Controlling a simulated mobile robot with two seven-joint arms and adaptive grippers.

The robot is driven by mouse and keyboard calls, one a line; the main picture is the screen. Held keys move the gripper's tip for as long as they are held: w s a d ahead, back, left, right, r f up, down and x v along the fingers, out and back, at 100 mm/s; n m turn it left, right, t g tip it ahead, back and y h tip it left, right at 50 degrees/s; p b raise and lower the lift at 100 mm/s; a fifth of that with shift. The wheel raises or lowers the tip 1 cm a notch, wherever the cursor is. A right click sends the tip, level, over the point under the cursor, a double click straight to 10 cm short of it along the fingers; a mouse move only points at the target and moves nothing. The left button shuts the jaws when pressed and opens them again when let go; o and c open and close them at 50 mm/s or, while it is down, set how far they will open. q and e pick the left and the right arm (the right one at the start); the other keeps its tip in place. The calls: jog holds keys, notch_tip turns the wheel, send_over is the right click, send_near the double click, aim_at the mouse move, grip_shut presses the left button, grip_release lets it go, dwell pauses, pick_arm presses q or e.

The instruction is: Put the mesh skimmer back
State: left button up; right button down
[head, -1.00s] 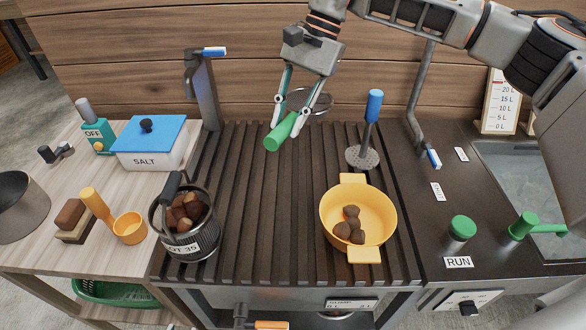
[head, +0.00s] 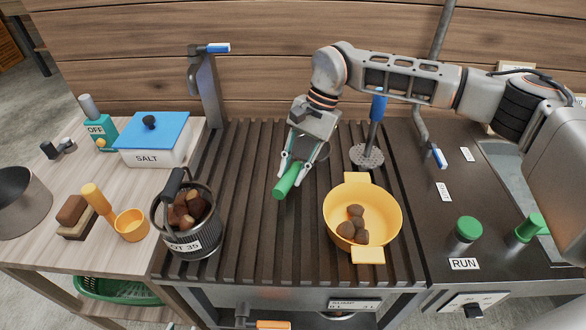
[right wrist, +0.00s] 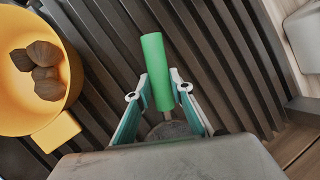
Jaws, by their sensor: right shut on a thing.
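The mesh skimmer has a green handle (head: 287,181) and a dark round head (head: 317,150), which is mostly hidden behind my right gripper. My right gripper (head: 294,166) is shut on the green handle, over the dark slatted top between the black pot and the yellow pan. In the right wrist view the green handle (right wrist: 157,70) sticks out between the fingers. I cannot tell whether the skimmer touches the slats. My left gripper is not in view.
The yellow pan (head: 335,190) with brown lumps stands right of the skimmer. A blue-handled perforated tool (head: 376,112) stands behind it. A black pot (head: 183,240) of chestnuts is at left, beside a salt box (head: 150,158). The slats (head: 260,235) between pot and pan are clear.

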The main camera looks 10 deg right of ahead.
jog(key=shift+f, duration=0.1)
jog(key=c, duration=1.8)
grip_release()
jog(key=shift+r, duration=0.25)
jog(key=v, duration=1.2)
jog(key=shift+f, duration=0.1)
